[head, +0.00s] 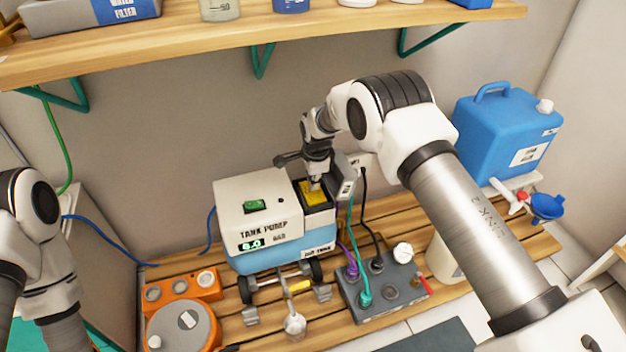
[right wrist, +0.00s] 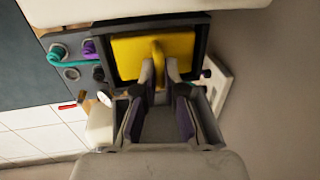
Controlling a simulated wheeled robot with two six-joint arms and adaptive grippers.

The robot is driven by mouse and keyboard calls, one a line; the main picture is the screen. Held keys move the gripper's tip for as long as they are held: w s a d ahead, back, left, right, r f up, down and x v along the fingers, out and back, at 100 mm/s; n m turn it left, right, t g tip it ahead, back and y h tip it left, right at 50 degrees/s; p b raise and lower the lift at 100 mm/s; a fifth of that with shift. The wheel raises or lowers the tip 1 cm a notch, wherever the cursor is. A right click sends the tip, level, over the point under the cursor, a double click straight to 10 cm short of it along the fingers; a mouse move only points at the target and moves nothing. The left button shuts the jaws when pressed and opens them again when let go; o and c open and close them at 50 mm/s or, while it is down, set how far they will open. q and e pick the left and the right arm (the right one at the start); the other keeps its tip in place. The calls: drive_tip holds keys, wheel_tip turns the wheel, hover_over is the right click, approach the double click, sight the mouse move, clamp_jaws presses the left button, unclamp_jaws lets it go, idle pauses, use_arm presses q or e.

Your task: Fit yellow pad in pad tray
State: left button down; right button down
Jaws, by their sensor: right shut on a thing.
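The yellow pad (head: 314,192) lies in or at the mouth of the dark pad tray (head: 331,206) on the right side of the white and blue tank pump (head: 262,215). In the right wrist view the yellow pad (right wrist: 125,57) sits inside the tray's dark frame (right wrist: 203,40), and a raised yellow tab stands up from it. My right gripper (right wrist: 158,66) is shut on this tab, its fingers on either side. In the head view my right gripper (head: 314,182) points down over the pad. Whether the pad is fully seated, I cannot tell. My left arm shows at the left edge; its gripper is out of view.
A grey connector box (head: 385,290) with cables stands right of the pump. An orange unit (head: 183,318) is at the left. A blue jug (head: 507,130) stands at the right. A wooden shelf (head: 250,45) hangs above.

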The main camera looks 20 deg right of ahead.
drive_tip(key=c, duration=1.2)
unclamp_jaws()
drive_tip(key=shift+r, duration=0.1)
